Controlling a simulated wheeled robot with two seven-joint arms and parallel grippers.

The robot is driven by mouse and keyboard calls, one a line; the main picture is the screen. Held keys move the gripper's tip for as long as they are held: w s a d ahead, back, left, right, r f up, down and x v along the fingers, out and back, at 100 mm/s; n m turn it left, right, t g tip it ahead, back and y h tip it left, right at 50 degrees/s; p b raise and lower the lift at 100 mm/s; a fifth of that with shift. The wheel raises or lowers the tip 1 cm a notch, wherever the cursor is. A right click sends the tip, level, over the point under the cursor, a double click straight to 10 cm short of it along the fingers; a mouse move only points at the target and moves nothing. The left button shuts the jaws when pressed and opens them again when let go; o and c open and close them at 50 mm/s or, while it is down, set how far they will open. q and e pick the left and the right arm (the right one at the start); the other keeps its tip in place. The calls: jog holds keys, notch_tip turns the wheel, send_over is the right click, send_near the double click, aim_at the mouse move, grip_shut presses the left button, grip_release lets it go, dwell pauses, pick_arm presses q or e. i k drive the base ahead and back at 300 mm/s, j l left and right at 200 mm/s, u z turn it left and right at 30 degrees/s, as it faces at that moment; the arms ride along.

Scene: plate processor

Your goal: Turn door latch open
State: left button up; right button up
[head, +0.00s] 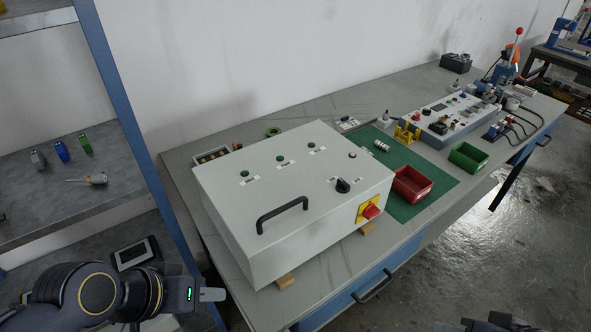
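A large light-grey control box (240,190) lies on the workbench with its door facing up. The door carries a black rotary latch knob (343,186) near its right edge, a black bar handle (282,215) near the front, and small green-topped parts further back. A red knob on a yellow plate (368,211) sits on the box's right side. The door looks closed. My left gripper (212,295) is at the lower left, in front of the box and apart from it and the latch. Its finger gap cannot be made out. Only dark parts of mine show at the bottom right edge.
A red bin (412,184) and a green bin (468,157) stand right of the box. A control panel unit (450,120) stands behind them. A shelf with a blue post (135,135) rises at left, close to my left arm. Open floor lies at right.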

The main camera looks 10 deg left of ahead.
aim_at(342, 187)
jog(key=j+u, duration=0.25)
jog(key=u, duration=0.25)
jog(key=j+u, duration=0.25)
jog(key=u, duration=0.2)
